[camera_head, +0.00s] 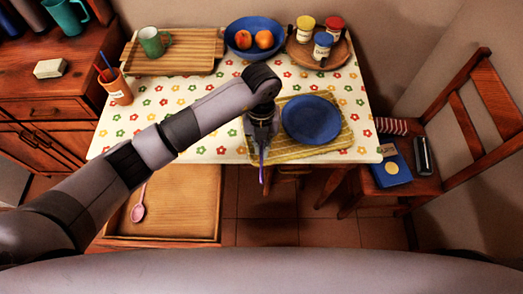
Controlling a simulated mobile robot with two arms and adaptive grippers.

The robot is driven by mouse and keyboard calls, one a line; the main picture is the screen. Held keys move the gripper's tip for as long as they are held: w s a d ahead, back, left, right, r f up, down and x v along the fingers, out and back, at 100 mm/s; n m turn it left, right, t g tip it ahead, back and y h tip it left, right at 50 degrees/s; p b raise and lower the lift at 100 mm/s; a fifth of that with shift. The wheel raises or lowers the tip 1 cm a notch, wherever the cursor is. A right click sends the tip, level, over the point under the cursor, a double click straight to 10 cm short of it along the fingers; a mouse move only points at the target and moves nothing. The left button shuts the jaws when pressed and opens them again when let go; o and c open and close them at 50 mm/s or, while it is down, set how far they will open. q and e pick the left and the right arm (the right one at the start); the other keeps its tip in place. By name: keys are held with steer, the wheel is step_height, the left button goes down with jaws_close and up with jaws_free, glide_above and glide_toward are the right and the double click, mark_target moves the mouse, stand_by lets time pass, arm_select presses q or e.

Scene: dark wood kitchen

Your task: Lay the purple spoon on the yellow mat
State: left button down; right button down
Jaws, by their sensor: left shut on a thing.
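My left gripper (262,143) is shut on the purple spoon (262,172), a thin purple shape that points downward in the picture. Most of the spoon is hidden by the gripper. The yellow mat (300,153) lies at the front right of the flowered table, with a blue plate (312,119) on it. The gripper shows over the mat's left part, left of the plate. I cannot tell its height or whether the spoon touches anything. My right gripper is not in view.
A pink spoon (138,212) lies in a wooden tray or drawer (190,200) below. On the table stand a terracotta pot (119,93), a wooden tray (190,66) with a green mug, a blue fruit bowl (240,53) and a jar tray (338,60). A chair (425,185) stands right.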

mark_target(262, 151)
arm_select(q)
step_height(262, 151, down, 4)
steer(key=shift+s+r, duration=0.1)
steer(key=shift+r, duration=0.1)
steer(key=shift+f, duration=0.2)
steer(key=c, duration=2)
jaws_free()
steer(key=shift+c, duration=0.2)
